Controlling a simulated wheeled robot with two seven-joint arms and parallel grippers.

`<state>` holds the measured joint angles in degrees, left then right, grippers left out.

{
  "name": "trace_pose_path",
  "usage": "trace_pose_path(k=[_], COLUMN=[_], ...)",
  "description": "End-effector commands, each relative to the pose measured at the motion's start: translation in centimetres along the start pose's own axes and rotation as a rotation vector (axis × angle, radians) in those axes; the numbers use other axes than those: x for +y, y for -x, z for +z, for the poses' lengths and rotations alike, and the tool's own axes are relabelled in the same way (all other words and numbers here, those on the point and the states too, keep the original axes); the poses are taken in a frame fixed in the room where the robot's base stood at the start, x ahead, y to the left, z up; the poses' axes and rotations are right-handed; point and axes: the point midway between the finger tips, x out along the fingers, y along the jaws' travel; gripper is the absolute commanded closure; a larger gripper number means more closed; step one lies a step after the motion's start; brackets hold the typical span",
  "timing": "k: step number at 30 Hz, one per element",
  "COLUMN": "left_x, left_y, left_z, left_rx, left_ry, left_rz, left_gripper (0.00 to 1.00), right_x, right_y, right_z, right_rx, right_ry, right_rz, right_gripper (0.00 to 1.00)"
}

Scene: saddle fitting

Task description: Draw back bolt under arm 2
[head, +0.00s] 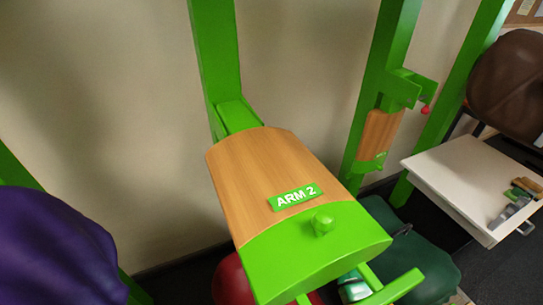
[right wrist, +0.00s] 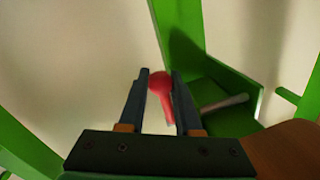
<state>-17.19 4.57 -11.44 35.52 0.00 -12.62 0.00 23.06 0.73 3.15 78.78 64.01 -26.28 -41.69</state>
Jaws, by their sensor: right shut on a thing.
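Arm 2 (head: 255,175) is a wooden board with a green label and a green front end, sticking out from a green post in the head view. Its underside and the bolt there are hidden in that view. In the right wrist view my right gripper (right wrist: 161,92) has its two dark fingers on either side of a red knob (right wrist: 160,82), shut on it. A green bracket (right wrist: 205,85) with a grey pin (right wrist: 223,103) is just right of the fingers. My left gripper is in neither view.
A second wooden arm (head: 378,138) hangs folded at the right, with a red knob (head: 425,109) on its bracket. A white table (head: 465,180) holds small items. A purple rounded thing (head: 50,250) fills the lower left. A dark green saddle-like thing (head: 430,255) is low behind arm 2.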

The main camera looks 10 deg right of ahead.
Motion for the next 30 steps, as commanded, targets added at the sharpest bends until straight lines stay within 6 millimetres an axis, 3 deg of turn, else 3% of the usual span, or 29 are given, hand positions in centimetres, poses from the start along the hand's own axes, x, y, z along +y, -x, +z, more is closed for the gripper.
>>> trace_pose_path(k=[6, 10, 15, 23, 24, 27, 30], left_x=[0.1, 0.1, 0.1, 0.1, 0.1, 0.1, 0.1], left_y=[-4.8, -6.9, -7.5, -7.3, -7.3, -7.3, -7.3], left_z=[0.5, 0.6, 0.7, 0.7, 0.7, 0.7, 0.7], left_rx=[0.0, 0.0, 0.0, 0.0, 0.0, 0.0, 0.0], left_ry=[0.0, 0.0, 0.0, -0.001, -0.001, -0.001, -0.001], left_rz=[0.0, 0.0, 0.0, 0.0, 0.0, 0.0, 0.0], left_gripper=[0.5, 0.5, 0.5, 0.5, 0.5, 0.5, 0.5], right_x=[5.3, 7.6, 8.6, 8.5, 8.5, 8.5, 8.5], right_y=[0.7, 1.2, 1.5, 1.5, 1.5, 1.5, 1.5], right_z=[-0.8, -1.9, -3.0, -3.3, -3.3, -3.3, -3.2], right_rx=[0.007, 0.006, 0.004, 0.002, 0.002, 0.002, 0.002], right_ry=[0.012, 0.009, 0.002, 0.001, 0.002, 0.002, 0.001], right_rz=[0.003, 0.003, 0.003, 0.002, 0.002, 0.002, 0.002], right_gripper=[1.0, 1.0, 1.0, 1.0, 0.62, 0.38, 0.38])
